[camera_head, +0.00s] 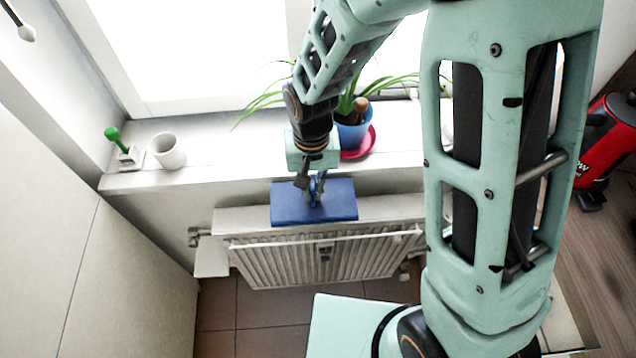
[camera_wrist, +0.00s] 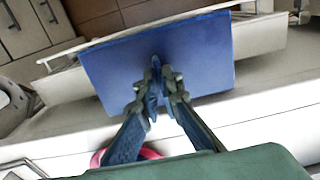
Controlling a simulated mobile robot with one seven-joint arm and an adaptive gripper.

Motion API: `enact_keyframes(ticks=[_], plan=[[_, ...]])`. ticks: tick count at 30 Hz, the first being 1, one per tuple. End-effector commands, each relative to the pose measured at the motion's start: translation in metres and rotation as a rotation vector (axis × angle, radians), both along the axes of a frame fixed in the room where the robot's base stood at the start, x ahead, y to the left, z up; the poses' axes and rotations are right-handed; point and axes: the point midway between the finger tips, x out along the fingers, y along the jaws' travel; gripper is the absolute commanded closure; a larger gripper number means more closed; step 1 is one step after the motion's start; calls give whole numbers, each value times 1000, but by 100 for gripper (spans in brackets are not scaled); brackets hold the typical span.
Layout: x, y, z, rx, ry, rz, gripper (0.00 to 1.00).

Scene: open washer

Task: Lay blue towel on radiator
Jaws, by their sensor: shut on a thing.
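The blue towel (camera_head: 292,205) is a flat folded rectangle at the top of the white radiator (camera_head: 330,262), below the window sill. It looks level and covers part of the radiator's top; whether it rests on it or hangs just above is hard to tell. My gripper (camera_head: 314,200) points down at the towel's middle. In the wrist view the towel (camera_wrist: 110,75) fills the upper middle, and my gripper's fingers (camera_wrist: 160,72) are close together, shut on it. The radiator's top (camera_wrist: 60,88) shows to the left of the towel.
The plant is close beside my wrist. A red vacuum (camera_head: 612,140) stands far right.

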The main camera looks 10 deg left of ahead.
Motion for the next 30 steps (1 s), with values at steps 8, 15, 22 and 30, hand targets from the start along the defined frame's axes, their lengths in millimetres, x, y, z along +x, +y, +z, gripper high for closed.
enact_keyframes(ticks=[8,15,22,30], plan=[[0,0,0,0,0,1,100],[-1,0,-1,1,-1,0,100],[-1,0,-18,0,0,0,100],[-1,0,-50,0,0,0,100]])
